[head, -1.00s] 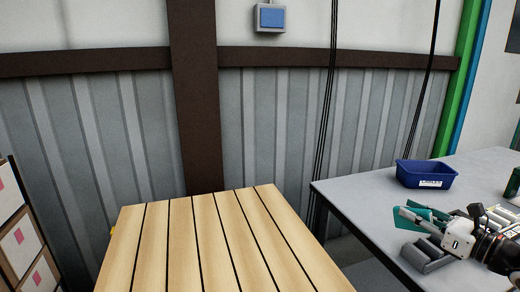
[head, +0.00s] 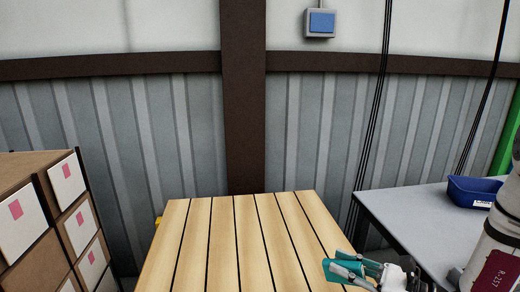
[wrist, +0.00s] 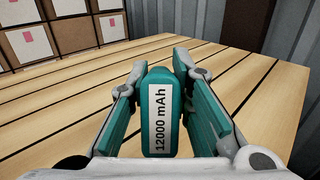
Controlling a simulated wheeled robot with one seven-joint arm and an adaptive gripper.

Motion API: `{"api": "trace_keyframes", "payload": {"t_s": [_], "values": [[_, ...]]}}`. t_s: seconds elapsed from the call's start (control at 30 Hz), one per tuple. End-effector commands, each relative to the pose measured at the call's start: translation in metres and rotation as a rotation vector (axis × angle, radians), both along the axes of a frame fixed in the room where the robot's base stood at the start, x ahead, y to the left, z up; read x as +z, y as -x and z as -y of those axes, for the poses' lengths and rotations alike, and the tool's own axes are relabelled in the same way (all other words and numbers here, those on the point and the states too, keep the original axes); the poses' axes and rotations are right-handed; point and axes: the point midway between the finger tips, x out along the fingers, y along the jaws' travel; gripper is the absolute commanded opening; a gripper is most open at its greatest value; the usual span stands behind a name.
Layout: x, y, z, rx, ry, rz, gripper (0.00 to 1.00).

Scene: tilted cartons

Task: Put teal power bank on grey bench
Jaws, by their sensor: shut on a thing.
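The teal power bank (wrist: 160,110) is upright in the wrist view, with a white "12000 mAh" label. My gripper (wrist: 160,70) is shut on it, one teal-padded finger on each side. In the head view my gripper (head: 340,270) is at the lower right, by the right edge of the slatted wooden table. I cannot tell the power bank from the teal fingers there. The grey bench (head: 410,215) stands at the right in the head view, partly hidden by my arm.
The slatted wooden table (head: 240,240) is bare in the head view, and its slats fill the wrist view behind the power bank. A blue bin (head: 470,190) sits on the grey bench. Stacked cartons with pink marks (head: 45,215) stand at the left. A corrugated wall is behind.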

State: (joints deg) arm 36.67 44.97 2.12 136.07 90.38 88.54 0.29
Motion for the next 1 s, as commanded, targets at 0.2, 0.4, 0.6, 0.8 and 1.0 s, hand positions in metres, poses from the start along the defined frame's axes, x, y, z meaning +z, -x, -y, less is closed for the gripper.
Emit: {"api": "trace_keyframes", "payload": {"t_s": [0.2, 0.4, 0.6, 0.8, 1.0], "values": [[0.023, -0.003, 0.001, -0.001, -0.001, 0.001, 0.0], [0.047, -0.005, 0.002, -0.002, 0.0, 0.0, 0.0], [0.071, -0.005, 0.002, -0.002, -0.001, -0.001, 0.0], [0.095, -0.002, 0.001, -0.001, -0.001, 0.001, 0.0], [0.112, 0.002, 0.001, -0.001, 0.001, 0.001, 0.0]]}}
